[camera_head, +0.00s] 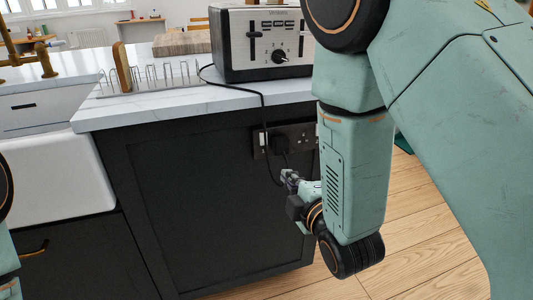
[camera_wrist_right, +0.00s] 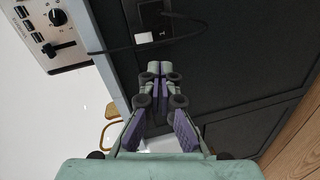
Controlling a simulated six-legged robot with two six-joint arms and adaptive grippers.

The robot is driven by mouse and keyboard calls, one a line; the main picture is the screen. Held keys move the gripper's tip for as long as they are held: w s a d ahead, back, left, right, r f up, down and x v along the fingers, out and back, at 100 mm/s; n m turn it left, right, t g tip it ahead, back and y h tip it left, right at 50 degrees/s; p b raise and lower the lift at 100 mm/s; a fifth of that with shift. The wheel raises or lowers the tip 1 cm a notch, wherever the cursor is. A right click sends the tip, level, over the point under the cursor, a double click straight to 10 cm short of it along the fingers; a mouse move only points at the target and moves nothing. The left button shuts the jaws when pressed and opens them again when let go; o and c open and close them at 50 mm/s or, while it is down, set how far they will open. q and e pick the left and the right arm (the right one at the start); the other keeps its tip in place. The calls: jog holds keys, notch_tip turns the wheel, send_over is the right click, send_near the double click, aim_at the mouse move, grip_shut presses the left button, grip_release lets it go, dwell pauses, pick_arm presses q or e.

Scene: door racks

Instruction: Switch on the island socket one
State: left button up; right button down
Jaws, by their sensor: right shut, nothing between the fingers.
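The island socket (camera_head: 303,134) is a dark plate on the black side panel of the island, just under the worktop. A black plug with a cord sits in it, and a small white part (camera_head: 263,141) shows at its left end. In the right wrist view the white part (camera_wrist_right: 143,38) shows beside the dark plate, near the cord. My right gripper (camera_head: 287,176) is shut and empty, a little below the socket. In the right wrist view its fingertips (camera_wrist_right: 160,68) are together, and the white part appears beyond them. I cannot tell the gap to the panel. My left gripper is out of view.
A toaster (camera_head: 262,42) stands on the white worktop (camera_head: 180,107) above the socket, its black cord hanging over the edge. A wire rack (camera_head: 160,78) and a white sink (camera_head: 55,172) are to the left. Wooden floor (camera_head: 425,215) is open on the right.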

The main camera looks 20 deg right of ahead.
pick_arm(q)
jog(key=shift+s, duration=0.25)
pick_arm(e)
jog(key=shift+w+r+n+t, duration=0.25)
jog(key=shift+r+n, duration=0.35)
jog(key=shift+n, duration=0.5)
jog(key=b, duration=0.4)
send_near(264, 143)
jog(key=w, duration=0.4)
jog(key=w+f, duration=0.1)
jog(key=w, duration=0.1)
jog(key=shift+w+a+f, duration=0.1)
jog(key=shift+w, duration=0.25)
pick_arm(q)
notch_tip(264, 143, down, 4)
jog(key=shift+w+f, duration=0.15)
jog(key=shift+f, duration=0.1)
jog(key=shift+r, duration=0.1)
pick_arm(e)
jog(key=shift+w, duration=0.1)
